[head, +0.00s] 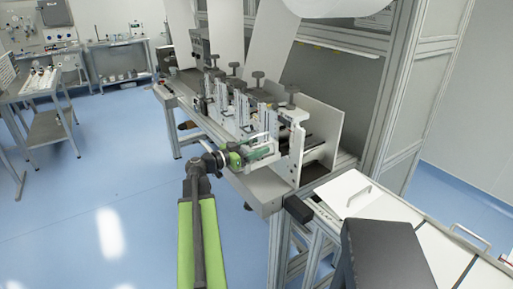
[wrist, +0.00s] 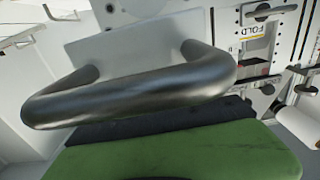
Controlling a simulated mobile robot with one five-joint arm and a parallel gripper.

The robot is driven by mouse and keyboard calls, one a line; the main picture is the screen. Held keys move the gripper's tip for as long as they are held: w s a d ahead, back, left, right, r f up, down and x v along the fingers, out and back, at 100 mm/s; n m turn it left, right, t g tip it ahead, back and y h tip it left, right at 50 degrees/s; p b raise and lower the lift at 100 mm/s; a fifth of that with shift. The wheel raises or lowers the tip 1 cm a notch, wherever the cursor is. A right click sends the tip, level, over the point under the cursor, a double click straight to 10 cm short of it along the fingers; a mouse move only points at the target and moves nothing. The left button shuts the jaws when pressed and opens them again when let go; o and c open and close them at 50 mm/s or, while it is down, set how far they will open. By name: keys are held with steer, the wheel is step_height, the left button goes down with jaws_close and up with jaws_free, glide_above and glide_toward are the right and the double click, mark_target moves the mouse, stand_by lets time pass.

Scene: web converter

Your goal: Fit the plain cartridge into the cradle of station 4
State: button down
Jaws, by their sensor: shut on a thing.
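My gripper (head: 256,152), with green fingers, is at the near end of the row of stations on the converter. It is shut on the metal handle (wrist: 130,95) of a pale-faced part, which I take to be the plain cartridge (wrist: 135,40). In the wrist view the handle loop fills the foreground, above a green finger (wrist: 180,155). The head view shows the gripper beside the nearest station's upright plate (head: 297,150). Most of the cartridge is hidden. I cannot make out the cradle of station 4 or whether the cartridge touches it.
A panel labelled FOLD (wrist: 250,25) is at the upper right of the wrist view. Several dark knobs (head: 258,78) top the stations. A white surface with handles (head: 365,205) lies at the right. The blue floor (head: 110,180) at the left is clear.

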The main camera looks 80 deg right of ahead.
steer(key=shift+f, duration=0.3)
steer(key=shift+c, duration=1.6)
jaws_free()
steer(key=v, duration=1.7)
steer(key=shift+w+a, duration=0.15)
steer(key=shift+a, duration=0.05)
